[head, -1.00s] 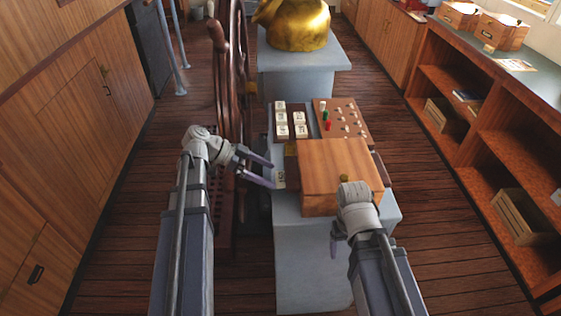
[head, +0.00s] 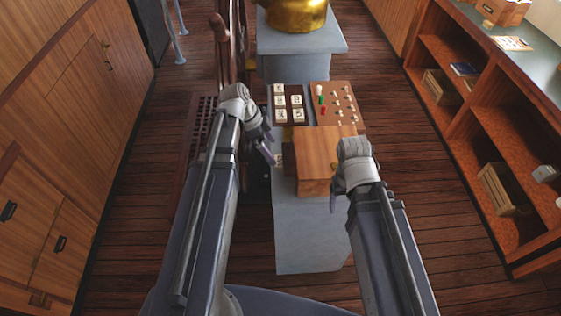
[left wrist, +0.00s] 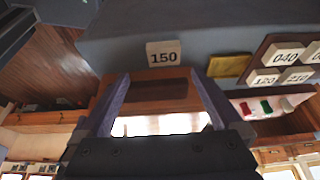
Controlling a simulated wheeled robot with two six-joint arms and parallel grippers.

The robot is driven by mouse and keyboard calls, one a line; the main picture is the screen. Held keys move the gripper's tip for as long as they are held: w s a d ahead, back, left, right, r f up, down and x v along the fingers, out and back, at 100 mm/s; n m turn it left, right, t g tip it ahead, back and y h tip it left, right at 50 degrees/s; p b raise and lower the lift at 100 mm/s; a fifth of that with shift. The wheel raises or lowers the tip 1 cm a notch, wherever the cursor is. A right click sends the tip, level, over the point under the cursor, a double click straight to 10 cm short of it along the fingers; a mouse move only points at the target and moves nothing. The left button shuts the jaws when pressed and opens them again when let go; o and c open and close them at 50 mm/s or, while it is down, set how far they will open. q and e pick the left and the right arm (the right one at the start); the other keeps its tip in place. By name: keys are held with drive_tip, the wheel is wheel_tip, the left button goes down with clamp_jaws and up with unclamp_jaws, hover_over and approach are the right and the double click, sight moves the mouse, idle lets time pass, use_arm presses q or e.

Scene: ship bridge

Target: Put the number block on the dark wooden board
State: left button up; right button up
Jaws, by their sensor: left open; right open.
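The number block (left wrist: 164,53), pale and marked 150, lies on the grey stand just beyond my left fingertips in the left wrist view. In the head view it is a small pale patch (head: 279,160), mostly covered by my left gripper and the wooden box. The dark wooden board (head: 289,103) carries several other number blocks; part of it shows at the right of the left wrist view (left wrist: 262,52). My left gripper (head: 268,153) is open and empty, with its fingers apart (left wrist: 157,78). My right gripper (head: 333,203) is open and empty, in front of the wooden box.
The wooden box (head: 318,165) stands on the grey stand (head: 308,235) between my grippers. A brown peg board (head: 336,100) with small pegs sits behind it. The ship's wheel (head: 222,60) rises close to the left. Shelves (head: 500,150) line the right; floor there is clear.

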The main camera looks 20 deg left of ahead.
sight(280, 160)
use_arm(q)
drive_tip(key=shift+b+x, duration=0.7)
drive_tip(key=shift+x, duration=0.4)
drive_tip(key=shift+f, duration=0.15)
drive_tip(key=b+x, duration=0.5)
drive_tip(key=shift+w+a, duration=0.15)
drive_tip(key=shift+w, duration=0.15)
drive_tip(key=c, duration=1.5)
